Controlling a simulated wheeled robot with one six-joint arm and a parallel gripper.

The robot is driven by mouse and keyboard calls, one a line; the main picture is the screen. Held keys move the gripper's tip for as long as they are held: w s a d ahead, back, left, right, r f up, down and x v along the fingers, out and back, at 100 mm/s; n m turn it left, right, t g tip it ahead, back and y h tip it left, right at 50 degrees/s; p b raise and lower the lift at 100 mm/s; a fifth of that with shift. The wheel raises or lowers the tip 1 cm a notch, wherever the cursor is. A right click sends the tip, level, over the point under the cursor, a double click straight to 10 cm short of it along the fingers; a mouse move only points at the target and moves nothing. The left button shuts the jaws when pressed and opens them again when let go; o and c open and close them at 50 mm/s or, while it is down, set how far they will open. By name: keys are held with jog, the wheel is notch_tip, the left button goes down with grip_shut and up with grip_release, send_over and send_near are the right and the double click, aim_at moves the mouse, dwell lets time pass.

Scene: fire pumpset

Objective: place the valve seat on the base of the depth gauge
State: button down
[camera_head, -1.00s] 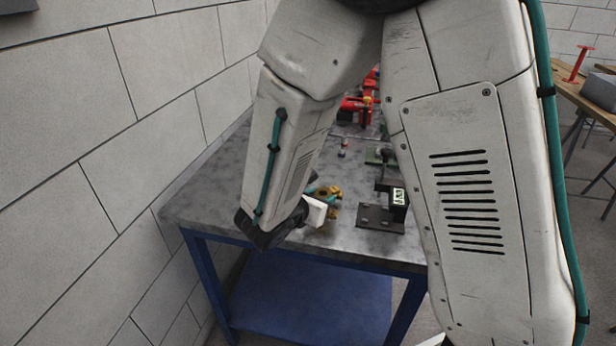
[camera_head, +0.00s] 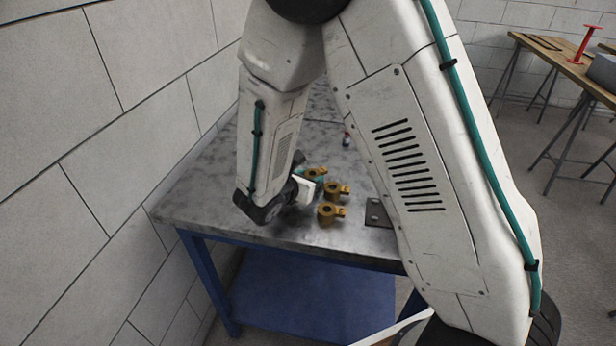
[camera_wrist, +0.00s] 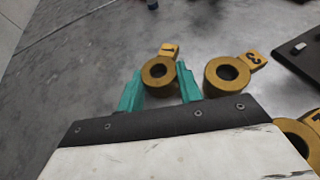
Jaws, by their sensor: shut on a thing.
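My gripper (camera_wrist: 157,80) has its teal fingers shut on a brass ring-shaped valve seat (camera_wrist: 158,72) tagged 1. In the head view my gripper (camera_head: 308,178) is at the left part of the table, and the held seat (camera_head: 318,171) shows beside its teal fingers. Whether the seat touches the tabletop is unclear. A dark flat plate, apparently the base of the depth gauge (camera_head: 378,212), lies to the right, partly hidden by my arm. Its edge shows in the wrist view (camera_wrist: 298,60). The gauge's upright part is hidden.
A second valve seat tagged 3 (camera_wrist: 227,76) lies just right of the held one. A third (camera_wrist: 302,138) is partly cut off at lower right. Both lie on the grey metal table (camera_head: 210,185). A block wall (camera_head: 90,150) stands close on the left.

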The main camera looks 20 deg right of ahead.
jog(key=c, duration=0.9)
grip_release()
jog(key=shift+c, duration=0.2)
